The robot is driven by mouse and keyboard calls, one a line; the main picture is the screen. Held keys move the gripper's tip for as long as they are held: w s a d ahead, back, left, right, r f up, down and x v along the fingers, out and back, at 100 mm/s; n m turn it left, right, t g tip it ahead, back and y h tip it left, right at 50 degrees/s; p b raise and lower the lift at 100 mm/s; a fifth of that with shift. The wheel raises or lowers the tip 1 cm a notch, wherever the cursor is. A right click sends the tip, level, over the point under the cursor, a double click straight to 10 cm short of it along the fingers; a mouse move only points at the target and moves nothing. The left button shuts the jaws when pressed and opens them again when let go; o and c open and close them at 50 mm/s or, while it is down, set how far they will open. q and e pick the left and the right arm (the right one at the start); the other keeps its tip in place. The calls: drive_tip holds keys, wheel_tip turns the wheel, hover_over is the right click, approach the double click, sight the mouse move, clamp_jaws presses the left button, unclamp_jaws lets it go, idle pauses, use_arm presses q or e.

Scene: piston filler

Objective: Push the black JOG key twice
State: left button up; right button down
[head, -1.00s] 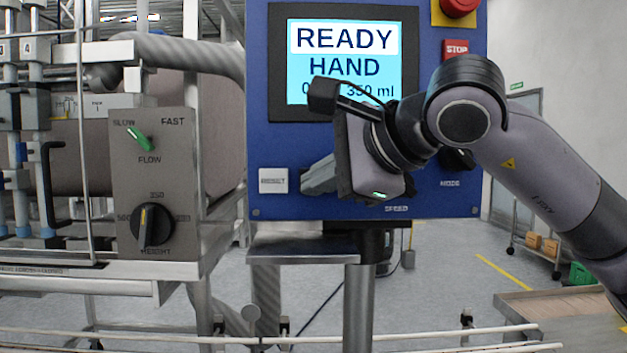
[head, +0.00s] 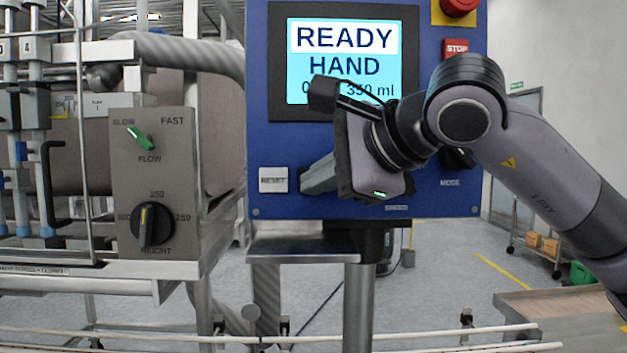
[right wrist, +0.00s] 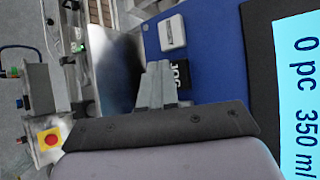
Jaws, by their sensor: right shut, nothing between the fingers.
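The black JOG key (right wrist: 184,76) shows in the right wrist view with its white lettering, partly covered by my fingers. In the head view it is mostly hidden behind my right gripper (head: 306,182). The right gripper is shut and empty, its fingers together. Its fingertips (right wrist: 158,66) are at the JOG key, beside its lettering in the wrist view; I cannot tell whether they touch or press it. The blue control panel (head: 268,130) has a screen (head: 345,62) reading READY, HAND and 350 ml. My left gripper is not in view.
A white RESET key (head: 273,180) sits just left of my fingertips and also shows in the wrist view (right wrist: 172,32). A red STOP key (head: 456,47) and a red mushroom button (head: 459,6) are at upper right. A grey knob box (head: 175,180) stands left.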

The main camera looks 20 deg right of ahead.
drive_tip(key=shift+w, duration=0.15)
idle(0.6)
drive_tip(key=shift+w+d, duration=0.1)
drive_tip(key=shift+w, duration=0.2)
drive_tip(key=shift+w+d, duration=0.15)
drive_tip(key=shift+w, duration=0.25)
idle(0.6)
idle(0.4)
drive_tip(key=shift+s+a+b, duration=0.2)
drive_tip(key=shift+s+b, duration=0.15)
drive_tip(key=shift+s, duration=0.45)
